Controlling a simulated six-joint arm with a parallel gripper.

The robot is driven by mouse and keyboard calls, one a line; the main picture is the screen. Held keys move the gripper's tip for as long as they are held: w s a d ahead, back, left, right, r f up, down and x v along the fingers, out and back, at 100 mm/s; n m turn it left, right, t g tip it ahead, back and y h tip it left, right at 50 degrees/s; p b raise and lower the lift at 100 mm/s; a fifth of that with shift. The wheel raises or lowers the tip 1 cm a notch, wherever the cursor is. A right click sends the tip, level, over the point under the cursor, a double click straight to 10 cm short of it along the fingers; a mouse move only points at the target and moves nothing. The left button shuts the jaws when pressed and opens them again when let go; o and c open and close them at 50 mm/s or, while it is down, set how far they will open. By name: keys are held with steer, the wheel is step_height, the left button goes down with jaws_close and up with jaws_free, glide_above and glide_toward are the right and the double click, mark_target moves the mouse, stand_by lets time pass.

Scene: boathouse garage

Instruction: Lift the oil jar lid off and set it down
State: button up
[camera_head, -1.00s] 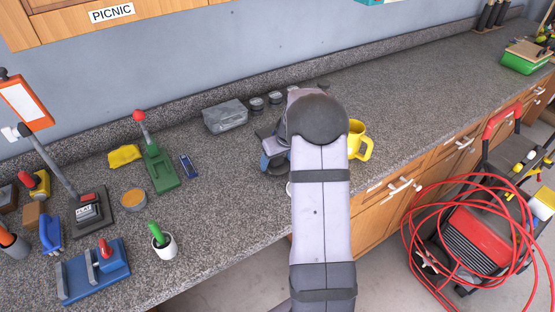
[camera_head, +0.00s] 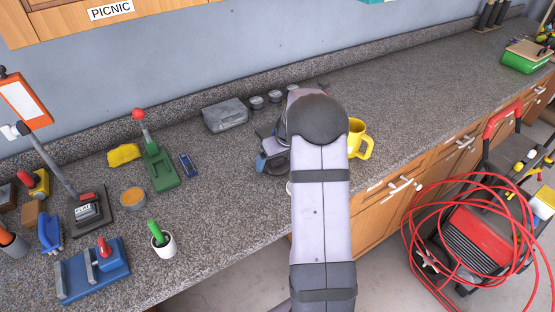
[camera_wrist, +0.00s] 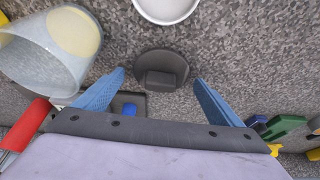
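A dark round lid (camera_wrist: 177,64) with a block-shaped knob lies in the wrist view, seemingly flat on the counter. My gripper (camera_wrist: 160,77) is open, its two blue fingers apart on either side of the lid, with a gap between each finger and the knob. A see-through jar (camera_wrist: 40,62) with yellowish content stands at the upper left of the wrist view, and I see no lid on it. In the head view my arm hides the lid and the jar; part of my gripper (camera_head: 270,158) shows left of the arm.
A white round vessel (camera_wrist: 166,8) is near the wrist view's top edge. A yellow mug (camera_head: 357,140) stands right of my arm. A grey box (camera_head: 225,115) and small dark tins (camera_head: 266,99) are behind. A green lever press (camera_head: 160,165) stands left. Counter (camera_head: 225,195) in front is clear.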

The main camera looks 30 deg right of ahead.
steer(key=shift+r, duration=0.1)
steer(key=shift+b+v, duration=1.1)
steer(key=shift+v, duration=2.5)
jaws_close()
steer(key=p+v, duration=0.6)
steer(key=v, duration=0.6)
steer(key=shift+m, duration=0.3)
stand_by(0.3)
